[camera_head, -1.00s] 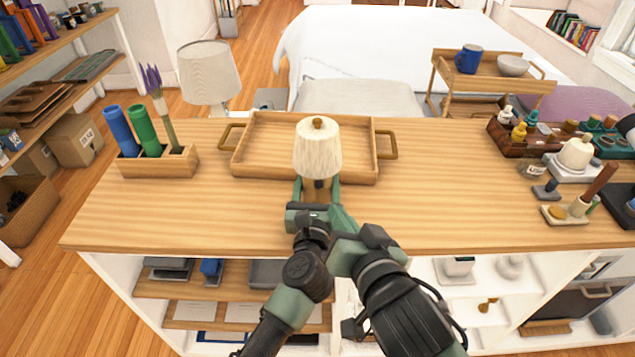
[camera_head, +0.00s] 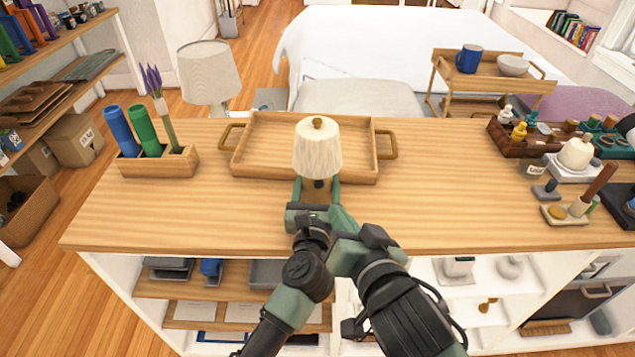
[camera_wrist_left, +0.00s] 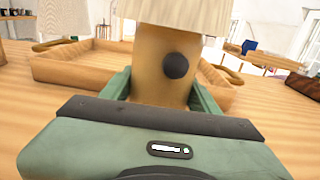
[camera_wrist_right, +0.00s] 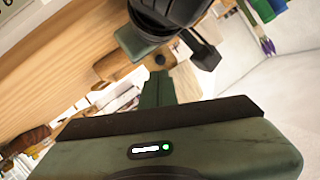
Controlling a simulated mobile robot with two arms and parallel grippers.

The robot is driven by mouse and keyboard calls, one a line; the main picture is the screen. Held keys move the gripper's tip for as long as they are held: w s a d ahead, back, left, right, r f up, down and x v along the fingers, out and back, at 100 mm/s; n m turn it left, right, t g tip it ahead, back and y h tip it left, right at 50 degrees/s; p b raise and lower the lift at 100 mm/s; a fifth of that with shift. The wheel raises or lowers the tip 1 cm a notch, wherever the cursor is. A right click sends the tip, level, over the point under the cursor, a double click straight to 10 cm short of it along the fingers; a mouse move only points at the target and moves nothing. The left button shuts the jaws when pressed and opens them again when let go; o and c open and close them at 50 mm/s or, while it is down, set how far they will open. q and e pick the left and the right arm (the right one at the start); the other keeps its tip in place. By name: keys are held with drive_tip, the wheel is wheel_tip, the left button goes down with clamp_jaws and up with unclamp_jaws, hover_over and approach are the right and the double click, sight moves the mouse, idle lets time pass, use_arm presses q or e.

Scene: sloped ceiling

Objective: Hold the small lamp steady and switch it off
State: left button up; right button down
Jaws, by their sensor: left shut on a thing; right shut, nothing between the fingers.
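The small lamp (camera_head: 317,150) has a cream shade, a wooden finial and a tan wooden base. It stands upright on the counter, in front of the tray. I cannot tell whether it is lit. Its round black knob (camera_wrist_left: 176,65) faces me in the left wrist view. My left gripper (camera_head: 317,186) is shut on the lamp base (camera_wrist_left: 150,75), one finger on each side. My right gripper (camera_wrist_right: 158,76) is shut and empty. Its fingertips point at the knob and are close to it; whether they touch is unclear. In the head view, my right gripper partly covers the left one.
A wooden tray (camera_head: 243,165) with brass handles lies right behind the lamp. A wooden holder (camera_head: 135,168) with blue and green tubes stands at the left. A white lamp (camera_head: 575,158) and small bottles stand at the right. The counter is clear on both sides of my grippers.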

sight(325, 149)
use_arm(q)
drive_tip(key=shift+f, duration=0.1)
use_arm(e)
drive_tip(key=shift+w, duration=0.1)
idle(0.6)
